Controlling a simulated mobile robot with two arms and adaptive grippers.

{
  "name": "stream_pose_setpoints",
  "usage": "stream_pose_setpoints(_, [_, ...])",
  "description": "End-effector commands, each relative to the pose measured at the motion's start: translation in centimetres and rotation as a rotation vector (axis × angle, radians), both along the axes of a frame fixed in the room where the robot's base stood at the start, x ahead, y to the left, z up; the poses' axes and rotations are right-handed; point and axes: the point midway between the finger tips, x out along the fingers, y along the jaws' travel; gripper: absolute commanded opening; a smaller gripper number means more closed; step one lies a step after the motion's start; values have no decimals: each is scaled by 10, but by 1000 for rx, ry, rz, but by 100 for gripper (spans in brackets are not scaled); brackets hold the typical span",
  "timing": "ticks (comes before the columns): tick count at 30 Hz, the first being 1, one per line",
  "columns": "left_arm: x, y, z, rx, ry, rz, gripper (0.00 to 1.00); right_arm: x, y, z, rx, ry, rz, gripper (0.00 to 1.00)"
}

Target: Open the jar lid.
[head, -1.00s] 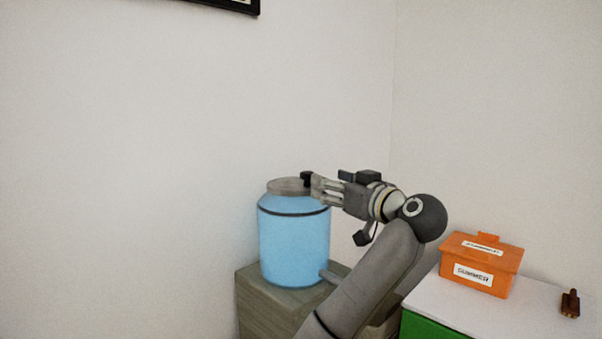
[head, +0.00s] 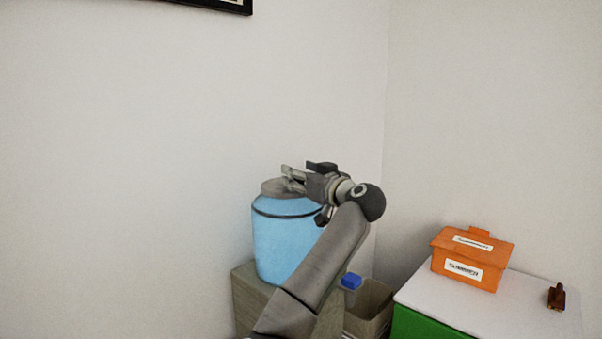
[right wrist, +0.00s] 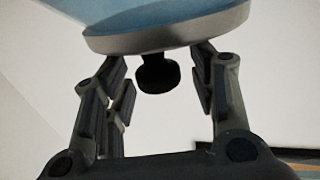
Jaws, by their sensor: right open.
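The jar (head: 280,243) is a large light-blue cylinder with a dark band near its top. It stands upright on a wooden cabinet (head: 262,300). Its grey lid (head: 271,188) sits on top. In the right wrist view the lid's pale rim (right wrist: 170,36) and a dark knob (right wrist: 158,75) show. My right gripper (head: 288,178) reaches over the lid from the right and is open. In the right wrist view its fingers stand on either side of the knob, with gaps visible. In the head view the knob is hidden by the gripper. My left gripper is not in view.
An orange lidded box (head: 467,262) with white labels and a small brown object (head: 556,296) stand on a white-topped green unit (head: 420,290) at right. An open bin (head: 372,308) with a blue item (head: 351,282) is beside the cabinet. Plain walls stand behind.

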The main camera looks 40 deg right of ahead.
Motion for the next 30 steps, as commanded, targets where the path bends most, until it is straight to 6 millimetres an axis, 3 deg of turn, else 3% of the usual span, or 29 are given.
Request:
stream_pose_setpoints(6, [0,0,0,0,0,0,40,0,0,0,0,0,0,52])
stream_pose_setpoints(18, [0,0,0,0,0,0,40,0,0,0,0,0,0,1])
stream_pose_setpoints(30, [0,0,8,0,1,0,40,1,0,6,-5,31,0,0])
